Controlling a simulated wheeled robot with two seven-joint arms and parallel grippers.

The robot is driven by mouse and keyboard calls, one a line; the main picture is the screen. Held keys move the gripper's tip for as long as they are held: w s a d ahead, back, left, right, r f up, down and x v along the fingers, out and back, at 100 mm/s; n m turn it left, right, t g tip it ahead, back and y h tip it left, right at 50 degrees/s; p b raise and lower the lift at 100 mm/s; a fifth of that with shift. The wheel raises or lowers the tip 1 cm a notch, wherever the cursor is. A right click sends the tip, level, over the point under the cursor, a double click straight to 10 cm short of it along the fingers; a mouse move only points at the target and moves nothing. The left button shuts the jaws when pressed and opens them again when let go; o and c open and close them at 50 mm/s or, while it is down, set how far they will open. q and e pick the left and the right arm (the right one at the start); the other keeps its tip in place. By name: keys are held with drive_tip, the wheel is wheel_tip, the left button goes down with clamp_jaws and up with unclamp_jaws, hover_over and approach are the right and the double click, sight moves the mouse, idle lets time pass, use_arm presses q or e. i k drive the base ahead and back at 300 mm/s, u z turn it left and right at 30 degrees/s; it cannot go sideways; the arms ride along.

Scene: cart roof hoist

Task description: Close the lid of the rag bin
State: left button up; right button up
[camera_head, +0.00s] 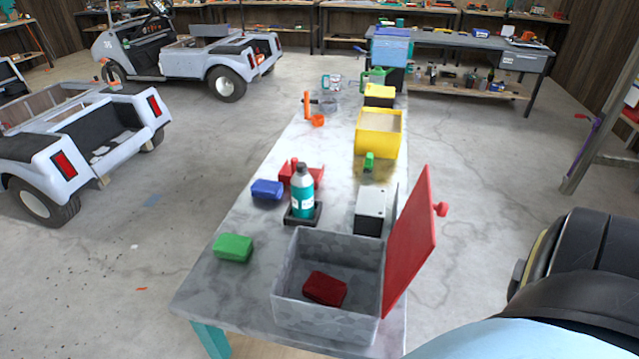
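The rag bin (328,322) is an open grey mottled box at the near end of the workbench. Its red lid (410,240) stands open, nearly upright, along the bin's right side and leans a little outward. A red knob (441,209) sticks out from the lid's outer face, to the right. A dark red block or folded rag (325,288) lies on the bin's floor. Neither of my grippers shows in the head view.
Close behind the bin are a teal bottle (302,192) on a black tray, a grey box (370,207), a green block (233,247) and a blue block (267,189). A yellow bin (378,134) stands farther back. Open floor (480,170) lies right of the bench.

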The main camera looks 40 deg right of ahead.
sight(413, 240)
drive_tip(key=u, duration=0.7)
drive_tip(key=k, duration=1.25)
drive_tip(key=z, duration=1.55)
drive_tip(key=i, duration=0.5)
